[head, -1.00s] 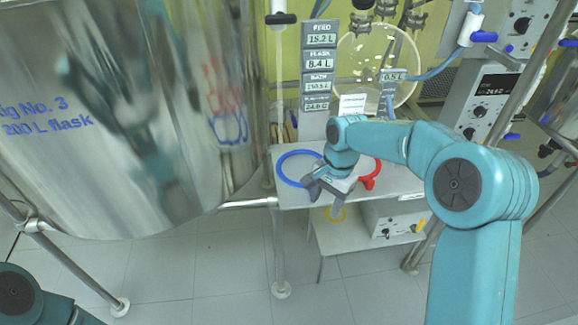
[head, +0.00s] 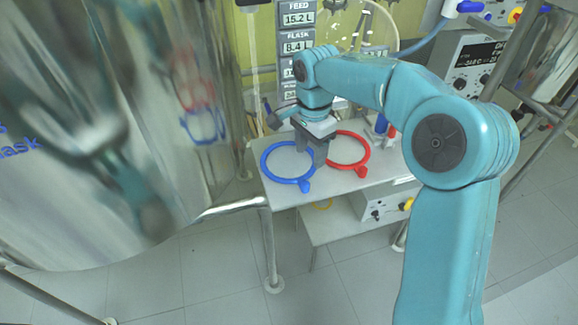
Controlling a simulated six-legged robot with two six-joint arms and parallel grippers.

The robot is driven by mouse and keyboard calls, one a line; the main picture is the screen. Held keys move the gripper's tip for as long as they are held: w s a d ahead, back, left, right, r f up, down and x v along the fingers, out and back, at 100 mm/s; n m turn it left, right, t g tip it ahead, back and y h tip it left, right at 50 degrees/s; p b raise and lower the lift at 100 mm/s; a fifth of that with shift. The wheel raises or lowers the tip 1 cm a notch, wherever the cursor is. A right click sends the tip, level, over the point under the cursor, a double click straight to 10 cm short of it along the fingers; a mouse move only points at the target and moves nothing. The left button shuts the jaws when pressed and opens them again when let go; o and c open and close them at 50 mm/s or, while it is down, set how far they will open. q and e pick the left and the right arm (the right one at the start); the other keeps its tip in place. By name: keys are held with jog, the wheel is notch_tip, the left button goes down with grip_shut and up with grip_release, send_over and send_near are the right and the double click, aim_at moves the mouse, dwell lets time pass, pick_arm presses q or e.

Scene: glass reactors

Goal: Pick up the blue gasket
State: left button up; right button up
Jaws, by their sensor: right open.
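The blue gasket (head: 280,178) is a thin ring with a small tab, lying flat on the left part of a light shelf (head: 386,180). A red gasket (head: 366,153) of like shape lies just to its right. My right gripper (head: 308,147) points down over the right side of the blue ring, between the two rings. It is open and holds nothing. It hides part of both rings' near sides to each other. I cannot tell whether a fingertip touches the blue ring. My left gripper is out of view.
A large shiny flask (head: 90,130) fills the left, close to the shelf. Display panels (head: 297,19) stand behind the shelf. A blue-handled object (head: 381,124) stands at the back right.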

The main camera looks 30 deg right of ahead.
send_over(306, 183)
jog(key=f, duration=0.4)
jog(key=shift+s+d+f, duration=0.15)
jog(key=shift+d+f, duration=0.05)
jog(key=shift+f, duration=0.05)
jog(key=f, duration=0.5)
jog(key=shift+w+a+f, duration=0.1)
jog(key=shift+w+f, duration=0.1)
jog(key=shift+f, duration=0.2)
jog(key=shift+s+r, duration=0.1)
jog(key=shift+c, duration=0.9)
grip_shut()
